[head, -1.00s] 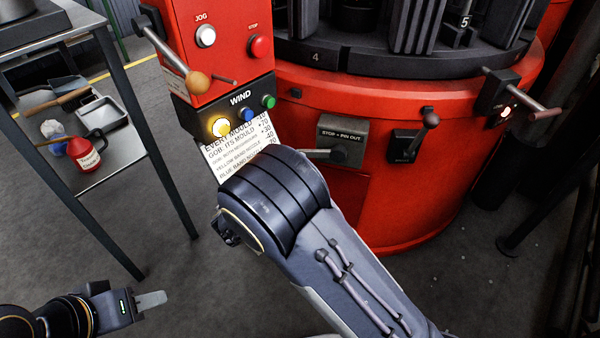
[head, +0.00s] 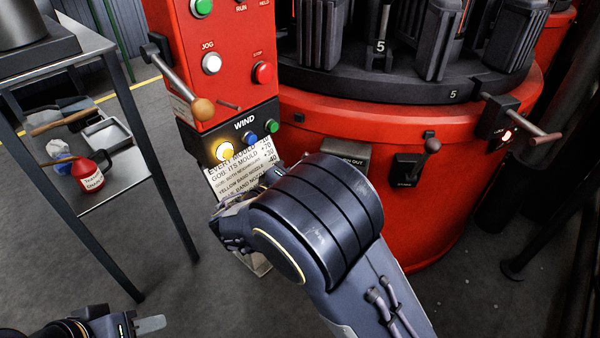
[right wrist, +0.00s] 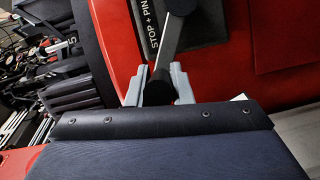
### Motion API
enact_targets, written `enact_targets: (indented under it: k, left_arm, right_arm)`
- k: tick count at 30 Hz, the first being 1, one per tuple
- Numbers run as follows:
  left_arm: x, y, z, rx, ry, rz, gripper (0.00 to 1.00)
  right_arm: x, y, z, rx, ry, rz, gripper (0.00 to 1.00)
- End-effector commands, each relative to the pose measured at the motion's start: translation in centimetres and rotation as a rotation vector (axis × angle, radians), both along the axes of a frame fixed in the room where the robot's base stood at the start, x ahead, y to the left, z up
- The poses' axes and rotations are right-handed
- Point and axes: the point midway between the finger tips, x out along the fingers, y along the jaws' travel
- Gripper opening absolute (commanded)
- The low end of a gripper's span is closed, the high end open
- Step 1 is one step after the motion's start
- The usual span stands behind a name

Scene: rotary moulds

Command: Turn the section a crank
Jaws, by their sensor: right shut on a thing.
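My right gripper (right wrist: 158,74) is shut on the black-ended lever (right wrist: 167,50) of the box lettered STOP + PIN (right wrist: 190,25). In the head view my own right arm hides this gripper and the lever. A crank with a wooden ball knob (head: 203,109) sticks out from the left side of the red control panel (head: 212,50); no gripper is near it. I cannot tell which handle is the section a crank. My left gripper (head: 150,324) is low at the left edge, seen side-on, away from the machine.
The dark mould carousel (head: 400,85) stands on the red round base (head: 400,125). A black lever (head: 428,150) and a rod handle (head: 520,122) are on its right. A metal table (head: 85,60) with a red jug (head: 90,172) on its shelf stands left. Grey floor is clear between.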

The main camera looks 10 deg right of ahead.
Motion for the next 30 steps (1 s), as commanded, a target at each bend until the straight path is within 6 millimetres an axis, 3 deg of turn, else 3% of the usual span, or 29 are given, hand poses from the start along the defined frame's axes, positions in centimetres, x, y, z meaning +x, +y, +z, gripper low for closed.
enact_targets:
  k: [16,17,21,30]
  left_arm:
    - [0.00,0.00,0.07,0.000,0.000,0.000,0.36]
    - [0.00,-0.01,0.07,0.000,0.000,0.000,0.36]
    - [0.00,0.00,0.06,0.000,0.000,0.000,0.36]
    - [0.00,0.01,0.12,0.000,0.000,0.000,0.36]
  right_arm:
    - [-0.05,-0.27,0.36,-0.004,-0.001,-0.003,0.00]
    - [-0.04,-0.27,0.36,-0.004,-0.001,-0.003,0.21]
    - [-0.04,-0.24,0.33,-0.003,-0.001,-0.003,0.40]
    - [-0.12,-0.05,0.30,-0.002,0.000,-0.001,0.41]
